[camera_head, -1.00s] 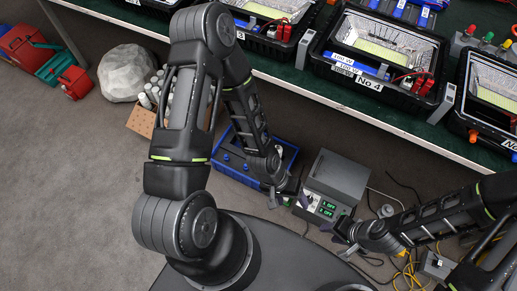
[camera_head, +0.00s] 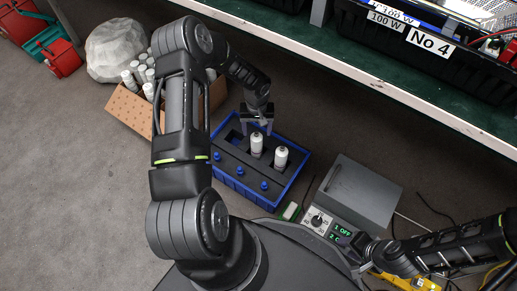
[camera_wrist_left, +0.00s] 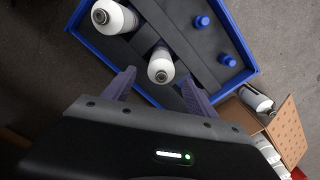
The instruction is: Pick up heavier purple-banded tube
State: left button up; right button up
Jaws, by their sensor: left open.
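Two white tubes stand in a blue crate (camera_head: 225,178) with a dark insert; no purple band is visible on either. The left tube (camera_head: 256,146) is just below my left gripper (camera_head: 257,122), and the right tube (camera_head: 280,158) stands beside it. In the left wrist view, one white tube (camera_wrist_left: 160,67) lies between the open fingers of my left gripper (camera_wrist_left: 157,80), apart from both as far as I can tell; the other (camera_wrist_left: 115,18) is at the upper left. My right gripper (camera_head: 366,258) is at the lower right, its fingers unclear.
A cardboard box (camera_head: 128,108) of white tubes stands left of the crate, by a grey rock (camera_head: 115,50). A grey device (camera_head: 358,192) with a dial and green display is at right. A bench shelf (camera_head: 350,80) overhangs the back.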

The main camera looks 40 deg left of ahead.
aim_at(257, 141)
pick_arm(q)
jog(key=shift+f+b, duration=0.5)
jog(key=shift+f, duration=0.75)
jog(key=f+b, duration=0.2)
jog(key=f, duration=0.2)
jog(key=shift+s+f, duration=0.15)
jog(key=shift+s, duration=0.05)
jog(key=shift+f+b, duration=0.4)
jog(key=shift+f, duration=0.1)
grip_shut()
